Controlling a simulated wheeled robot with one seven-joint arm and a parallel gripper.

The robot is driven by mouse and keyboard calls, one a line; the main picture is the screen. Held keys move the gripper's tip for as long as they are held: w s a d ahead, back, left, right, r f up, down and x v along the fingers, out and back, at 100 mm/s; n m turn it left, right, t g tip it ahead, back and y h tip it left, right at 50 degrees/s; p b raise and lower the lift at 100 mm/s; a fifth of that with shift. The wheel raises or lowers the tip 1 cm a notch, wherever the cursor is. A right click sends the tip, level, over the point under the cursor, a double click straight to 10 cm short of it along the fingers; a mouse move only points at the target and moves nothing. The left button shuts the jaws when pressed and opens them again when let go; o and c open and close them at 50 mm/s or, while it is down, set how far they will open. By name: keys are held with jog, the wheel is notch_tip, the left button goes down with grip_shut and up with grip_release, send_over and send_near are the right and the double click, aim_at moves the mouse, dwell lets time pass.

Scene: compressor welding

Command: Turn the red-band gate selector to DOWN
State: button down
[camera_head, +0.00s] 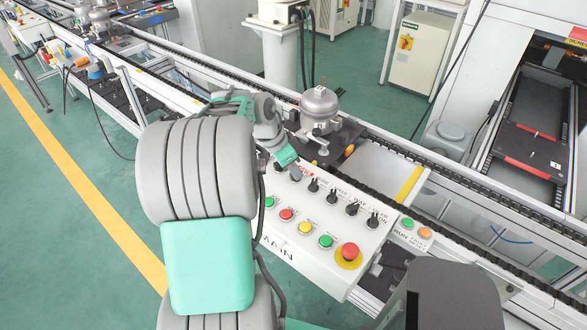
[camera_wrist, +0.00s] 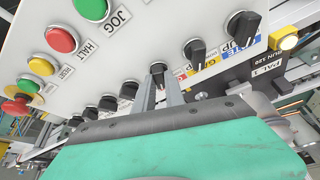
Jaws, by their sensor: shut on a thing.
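The control panel (camera_head: 322,264) is a white sloped box with coloured buttons and a row of black selector knobs. In the wrist view, the red-band gate selector (camera_wrist: 158,69) is a black knob beside a small red label (camera_wrist: 182,76). My gripper (camera_wrist: 160,92) is shut on this knob, with one grey finger on each side. In the head view my gripper (camera_head: 294,172) is at the panel's upper left, and my wrist hides most of this knob. The label's words and the knob's exact setting are too small to read.
In the wrist view, a yellow-band knob (camera_wrist: 195,50) and a blue-band knob (camera_wrist: 243,26) stand close to the right. A red emergency button (camera_head: 348,252) sits at the panel's lower right. A grey compressor (camera_head: 320,104) stands on the conveyor behind the panel.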

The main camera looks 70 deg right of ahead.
jog(key=shift+f+n+h+b, duration=0.15)
jog(key=shift+n+h+b, duration=0.15)
jog(key=shift+n+b, duration=0.6)
jog(key=n+b, duration=0.1)
jog(key=n+t+b, duration=0.1)
jog(key=n, duration=0.1)
jog(key=shift+s+a+t+h, duration=0.1)
jog(key=shift+s+t+h, duration=0.1)
jog(key=shift+t+h, duration=0.1)
jog(key=shift+s+n+t+b, duration=0.1)
jog(key=shift+n+t+b, duration=0.85)
jog(key=shift+n, duration=1.15)
jog(key=c, duration=1.4)
grip_release()
jog(key=shift+r, duration=0.25)
jog(key=b+v, duration=0.1)
jog(key=v, duration=0.6)
jog(key=shift+a+r, duration=0.25)
jog(key=shift+a, duration=0.05)
